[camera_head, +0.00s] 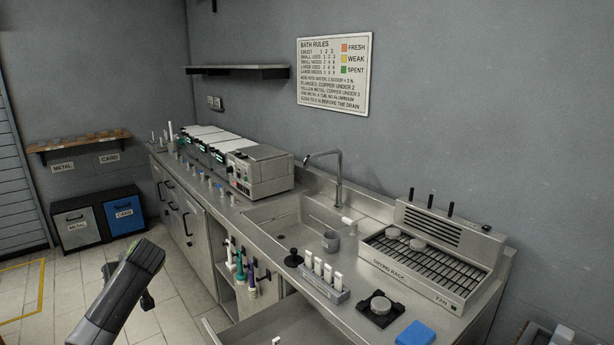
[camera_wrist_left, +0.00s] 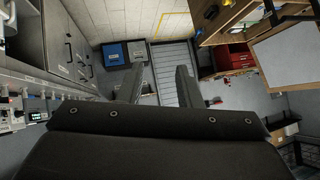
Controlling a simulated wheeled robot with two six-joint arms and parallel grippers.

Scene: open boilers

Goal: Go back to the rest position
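My left gripper (camera_wrist_left: 158,80) shows in the left wrist view with its two dark fingers apart and nothing between them, so it is open and empty. In the head view my left arm comes in at the lower left, over the tiled floor and left of the counter. It touches nothing that I can see. Its fingertips are not clear in that view. My right gripper is not in view.
A steel counter (camera_head: 227,200) runs along the wall, with boilers (camera_head: 262,172), a sink (camera_head: 290,222) and a drying rack (camera_head: 425,262). An open drawer (camera_head: 285,322) juts out at the front. METAL (camera_head: 78,228) and CARD (camera_head: 124,213) bins stand behind. The floor at left is clear.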

